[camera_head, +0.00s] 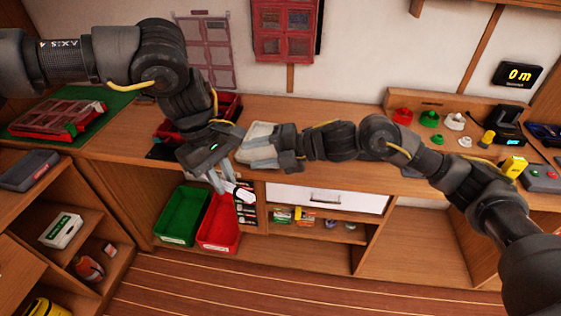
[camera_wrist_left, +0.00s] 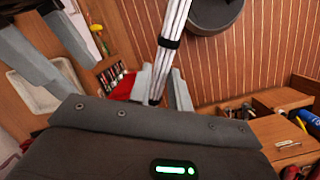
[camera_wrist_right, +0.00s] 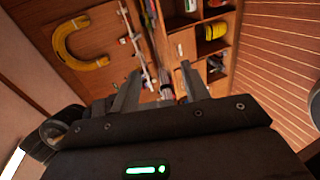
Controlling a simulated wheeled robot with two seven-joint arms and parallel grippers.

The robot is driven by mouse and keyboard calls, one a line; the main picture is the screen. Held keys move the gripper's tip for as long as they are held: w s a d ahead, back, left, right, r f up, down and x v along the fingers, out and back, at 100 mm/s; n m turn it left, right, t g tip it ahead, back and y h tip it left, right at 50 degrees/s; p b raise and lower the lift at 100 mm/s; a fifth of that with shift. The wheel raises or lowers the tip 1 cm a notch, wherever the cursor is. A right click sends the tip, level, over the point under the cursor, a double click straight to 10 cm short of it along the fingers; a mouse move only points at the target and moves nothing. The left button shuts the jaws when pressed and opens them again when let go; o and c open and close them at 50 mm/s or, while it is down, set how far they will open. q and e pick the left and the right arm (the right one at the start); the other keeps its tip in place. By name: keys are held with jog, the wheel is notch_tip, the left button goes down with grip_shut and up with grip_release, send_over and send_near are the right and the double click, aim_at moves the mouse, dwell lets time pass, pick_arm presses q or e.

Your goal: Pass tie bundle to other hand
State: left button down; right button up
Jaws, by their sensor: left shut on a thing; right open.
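The tie bundle (camera_wrist_left: 175,28) is a slim white bunch with a black band, seen in the left wrist view. My left gripper (camera_wrist_left: 160,86) is shut on it near one end. In the head view the left gripper (camera_head: 228,184) hangs in front of the bench, and the bundle's white end (camera_head: 244,194) sticks out to its lower right. My right gripper (camera_head: 250,158) is open, just above and right of the left one, apart from the bundle. Grey fingers, apparently the right gripper's, show at the left of the left wrist view. The right gripper (camera_wrist_right: 158,88) also shows open in its own view.
A white tray (camera_head: 259,130) sits on the bench behind the right gripper. A green bin (camera_head: 183,215) and a red bin (camera_head: 219,223) stand below the grippers. A yellow coil (camera_wrist_right: 68,52) shows in the right wrist view.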

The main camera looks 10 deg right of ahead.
pick_arm(q)
jog(key=shift+s+d, duration=0.1)
pick_arm(e)
jog(key=s+d+r+n+g+h, duration=0.25)
jog(key=s+r+n, duration=0.2)
jog(key=s, duration=0.25)
jog(key=s+d+r+n+g+h, duration=0.1)
jog(key=s+r+n+h, duration=0.3)
jog(key=s+n, duration=0.15)
jog(key=shift+m+y, duration=0.25)
jog(key=shift+m, duration=0.15)
jog(key=x, duration=1.2)
jog(key=shift+s+a, duration=0.25)
jog(key=shift+a, duration=0.05)
jog(key=c, duration=0.9)
pick_arm(q)
jog(key=c, duration=1.2)
grip_release()
pick_arm(e)
grip_shut()
